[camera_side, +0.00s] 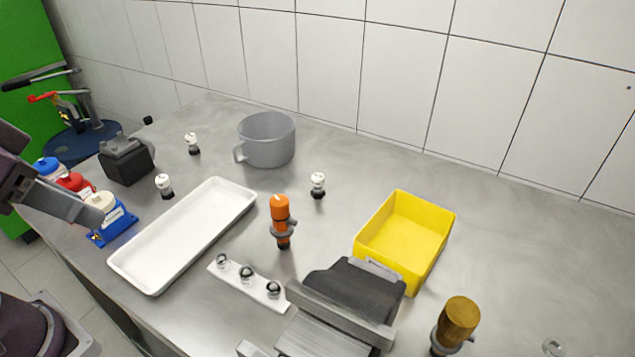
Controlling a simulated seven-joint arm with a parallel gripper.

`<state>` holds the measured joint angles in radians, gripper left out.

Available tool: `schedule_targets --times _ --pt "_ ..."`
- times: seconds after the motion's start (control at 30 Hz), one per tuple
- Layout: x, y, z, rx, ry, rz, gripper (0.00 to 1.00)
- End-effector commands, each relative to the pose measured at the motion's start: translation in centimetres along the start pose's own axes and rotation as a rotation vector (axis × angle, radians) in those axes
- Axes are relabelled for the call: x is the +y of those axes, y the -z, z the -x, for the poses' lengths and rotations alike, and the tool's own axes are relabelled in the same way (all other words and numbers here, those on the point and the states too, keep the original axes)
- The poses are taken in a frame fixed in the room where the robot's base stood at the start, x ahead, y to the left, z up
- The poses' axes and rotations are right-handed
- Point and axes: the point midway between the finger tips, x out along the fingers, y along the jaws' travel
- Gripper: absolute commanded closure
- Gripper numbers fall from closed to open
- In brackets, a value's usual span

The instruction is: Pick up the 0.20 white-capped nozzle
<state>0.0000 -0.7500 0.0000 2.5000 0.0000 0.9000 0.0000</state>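Three small nozzles with white caps and dark lower parts stand upright on the grey table: one at the back left (192,143), one left of the white tray (164,186), and one right of the grey mug (318,185). Any size marking is too small to read, so I cannot tell which is the 0.20 one. My gripper (88,212) shows at the left edge, beside the capped bottles and apart from all three nozzles. Its finger opening is not clear from this side, and I see nothing held in it.
A white tray (125,262), grey mug (267,140), orange-topped part (281,215), yellow bin (432,250) and white three-hole holder (257,293) stand on the table. Blue-, red- and cream-capped bottles (72,183) sit near my gripper. A black block (127,162) stands behind. The right back is clear.

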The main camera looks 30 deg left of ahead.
Motion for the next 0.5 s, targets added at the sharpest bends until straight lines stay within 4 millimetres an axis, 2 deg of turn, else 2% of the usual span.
schedule_targets --times 0.33,0.43,0.5 --pt "0.0 0.0 0.0 0.0 0.0 0.0 0.64" --pt "0.0 0.0 0.0 0.0 0.0 0.0 0.48" --pt "0.0 0.0 0.0 0.0 0.0 0.0 0.48"
